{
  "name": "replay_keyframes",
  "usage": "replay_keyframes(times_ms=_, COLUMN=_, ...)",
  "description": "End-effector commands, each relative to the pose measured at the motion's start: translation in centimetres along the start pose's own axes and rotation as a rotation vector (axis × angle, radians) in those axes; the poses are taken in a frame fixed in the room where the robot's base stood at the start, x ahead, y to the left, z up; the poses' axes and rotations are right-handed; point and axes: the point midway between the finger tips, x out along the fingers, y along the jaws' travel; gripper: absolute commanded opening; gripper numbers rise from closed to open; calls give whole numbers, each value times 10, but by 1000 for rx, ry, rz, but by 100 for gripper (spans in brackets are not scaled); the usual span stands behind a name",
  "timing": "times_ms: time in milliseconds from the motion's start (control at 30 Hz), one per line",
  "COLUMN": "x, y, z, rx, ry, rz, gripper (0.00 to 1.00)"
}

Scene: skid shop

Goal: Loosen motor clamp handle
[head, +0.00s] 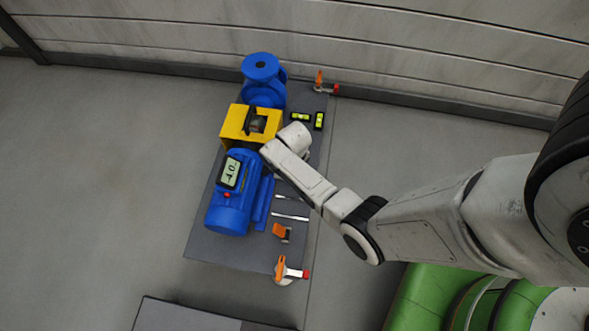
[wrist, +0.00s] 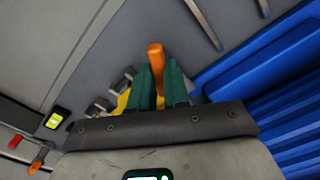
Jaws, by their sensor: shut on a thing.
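In the wrist view, my gripper (wrist: 158,82) has its two dark green fingers shut on an upright orange clamp handle (wrist: 156,54), whose top shows between and beyond them. The handle's base is hidden by the fingers and gripper body. In the head view, my wrist covers the gripper and this handle, beside the yellow coupling guard (head: 236,122). The blue motor (head: 230,207) lies near the guard on the grey base plate (head: 205,248); its finned side also shows at the right of the wrist view (wrist: 290,100).
Other orange-handled clamps stand at the plate's far corner (head: 319,78), near side (head: 280,231) and near corner (head: 281,267). Yellow-green levels (head: 300,117) and thin metal strips (head: 291,217) lie on the plate. A digital gauge (head: 230,171) sits on the motor. A wall (head: 180,40) stands behind.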

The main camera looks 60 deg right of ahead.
Motion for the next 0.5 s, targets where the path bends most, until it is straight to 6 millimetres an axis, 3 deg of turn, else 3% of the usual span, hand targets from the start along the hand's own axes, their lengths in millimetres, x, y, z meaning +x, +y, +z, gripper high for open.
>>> replay_keyframes(times_ms=233, x=-1, y=0, z=0, rx=-24, ry=-1, rz=0, gripper=0)
replay_keyframes(times_ms=500, x=-1, y=0, z=0, rx=-236, ry=-1, rz=0, gripper=0)
